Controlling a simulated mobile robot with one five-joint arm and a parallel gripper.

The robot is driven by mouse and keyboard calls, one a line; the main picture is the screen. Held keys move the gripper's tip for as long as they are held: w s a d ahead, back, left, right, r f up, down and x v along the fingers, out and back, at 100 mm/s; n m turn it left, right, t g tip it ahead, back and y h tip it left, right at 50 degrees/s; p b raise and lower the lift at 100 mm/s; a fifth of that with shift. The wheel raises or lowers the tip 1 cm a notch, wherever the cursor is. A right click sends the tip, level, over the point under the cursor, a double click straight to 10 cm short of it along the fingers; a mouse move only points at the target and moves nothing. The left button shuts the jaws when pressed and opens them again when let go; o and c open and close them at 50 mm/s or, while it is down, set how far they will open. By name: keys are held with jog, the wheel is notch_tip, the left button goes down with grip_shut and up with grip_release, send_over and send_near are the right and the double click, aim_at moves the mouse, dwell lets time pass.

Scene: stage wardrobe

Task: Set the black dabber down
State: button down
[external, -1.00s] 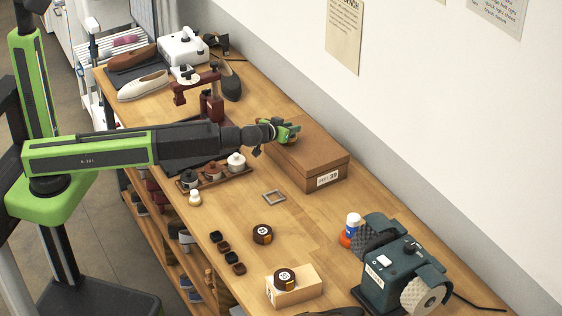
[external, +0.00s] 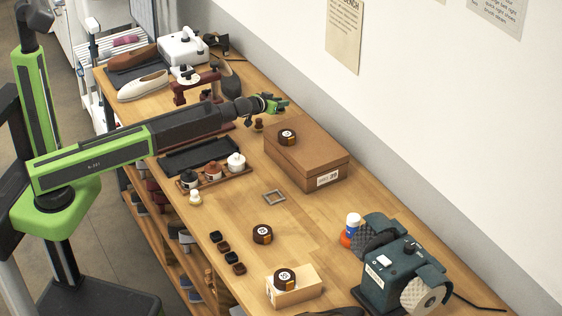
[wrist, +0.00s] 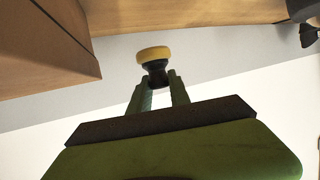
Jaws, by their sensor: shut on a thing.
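My gripper (external: 279,104) is raised above the back part of the bench, behind the brown box (external: 300,160). In the wrist view my gripper (wrist: 160,85) is shut on the black dabber (wrist: 155,73), its fingers on either side of the black handle. The dabber's yellow pad sticks out beyond the fingertips. I cannot make out the held dabber clearly in the external view. A small brown knobbed item (external: 258,125) stands on the bench below the gripper, left of the box.
A round tin (external: 287,137) lies on the box. A dark red stand (external: 192,92) is left of the gripper. Bare wood shows mid-bench.

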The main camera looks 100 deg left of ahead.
jog(key=a+f+b, duration=0.1)
jog(key=a, duration=0.1)
jog(key=s+a+f+b, duration=0.1)
jog(key=a+f, duration=0.1)
jog(key=s+a+f+b, duration=0.1)
jog(key=a+f, duration=0.1)
jog(key=a, duration=0.1)
jog(key=shift+s+a+b, duration=0.1)
jog(key=shift+s+b, duration=0.15)
jog(key=shift+b, duration=0.05)
jog(key=shift+s+a, duration=0.1)
jog(key=shift+a, duration=0.05)
notch_tip(320, 180, down, 4)
jog(key=b, duration=0.4)
jog(key=shift+f, duration=0.2)
jog(key=shift+r, duration=0.3)
jog(key=shift+f, duration=0.25)
jog(key=c, duration=1.2)
grip_release()
jog(key=shift+r, duration=0.1)
jog(key=shift+r, duration=0.15)
